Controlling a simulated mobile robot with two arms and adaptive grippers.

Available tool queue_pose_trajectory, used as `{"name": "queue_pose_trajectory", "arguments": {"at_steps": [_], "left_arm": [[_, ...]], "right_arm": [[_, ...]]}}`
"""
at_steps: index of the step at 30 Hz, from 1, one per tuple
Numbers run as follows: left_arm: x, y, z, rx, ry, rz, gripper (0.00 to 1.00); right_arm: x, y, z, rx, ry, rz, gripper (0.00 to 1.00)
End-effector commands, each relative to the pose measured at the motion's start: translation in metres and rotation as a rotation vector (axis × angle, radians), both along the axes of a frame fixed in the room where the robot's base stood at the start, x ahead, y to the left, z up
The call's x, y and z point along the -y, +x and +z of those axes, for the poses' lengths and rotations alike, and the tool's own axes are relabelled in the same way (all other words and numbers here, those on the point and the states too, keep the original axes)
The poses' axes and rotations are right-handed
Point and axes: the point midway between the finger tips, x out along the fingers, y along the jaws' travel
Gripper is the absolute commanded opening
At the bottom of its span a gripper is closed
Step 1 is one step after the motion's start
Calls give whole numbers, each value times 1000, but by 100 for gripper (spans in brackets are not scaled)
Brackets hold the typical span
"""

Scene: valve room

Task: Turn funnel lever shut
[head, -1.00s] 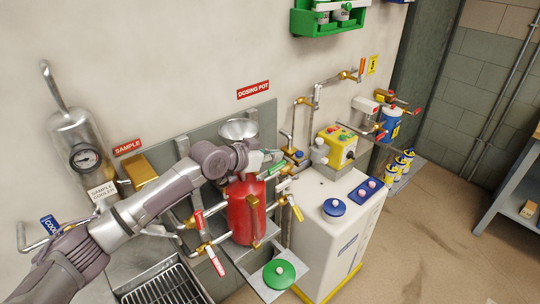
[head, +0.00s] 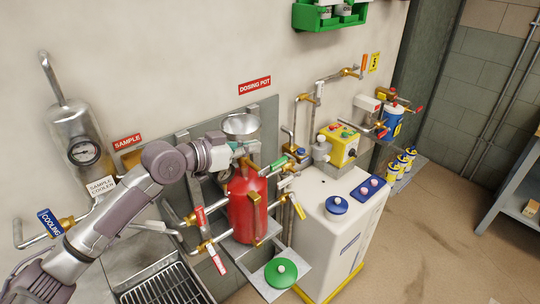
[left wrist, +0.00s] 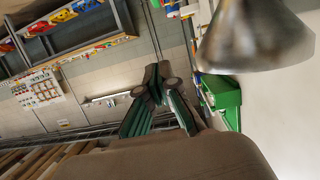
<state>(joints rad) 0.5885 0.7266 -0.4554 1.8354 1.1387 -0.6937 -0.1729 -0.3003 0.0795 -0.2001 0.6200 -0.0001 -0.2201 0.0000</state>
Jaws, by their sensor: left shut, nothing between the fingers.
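The metal funnel (head: 241,126) sits above the red dosing pot (head: 241,205), below the DOSING POT sign. A green lever (head: 278,163) on a brass valve sticks out to the right just below the funnel. I take it for the funnel lever. My left gripper (head: 239,149) is just below the funnel and left of the green lever, apart from it. It is shut and empty. In the left wrist view its dark green fingers (left wrist: 155,84) are together, and the funnel (left wrist: 255,35) looms large at upper right. The lever cannot be made out there. My right gripper is out of view.
Red-handled valves (head: 199,216) and a yellow-handled one (head: 299,207) surround the pot. A white cabinet (head: 325,240) with a yellow control box (head: 337,146) stands to the right. A sample cooler (head: 75,130) is at left, a sink grate (head: 165,285) below. The floor at right is open.

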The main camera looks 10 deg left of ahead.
Motion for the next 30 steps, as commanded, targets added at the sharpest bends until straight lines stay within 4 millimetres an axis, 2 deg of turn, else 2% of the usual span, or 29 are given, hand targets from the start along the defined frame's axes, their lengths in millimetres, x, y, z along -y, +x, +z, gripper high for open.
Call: {"name": "queue_pose_trajectory", "arguments": {"at_steps": [1, 3, 8, 13, 23, 25, 30], "left_arm": [[-4, -4, -13, 16, -23, 7, 0], [-11, -7, -18, 43, -39, 20, 0], [-15, -4, -20, 71, -50, 34, 0], [1, 15, -21, 71, -51, 32, 0], [44, 70, -34, 68, -49, 32, 0], [44, 71, -49, 63, -45, 33, 0], [44, 71, -70, 66, -47, 32, 0]], "right_arm": [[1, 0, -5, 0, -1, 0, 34], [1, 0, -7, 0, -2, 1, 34], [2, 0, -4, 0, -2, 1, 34], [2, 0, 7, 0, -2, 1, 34], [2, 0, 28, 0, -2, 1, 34], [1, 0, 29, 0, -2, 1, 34], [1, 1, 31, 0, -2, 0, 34]]}}
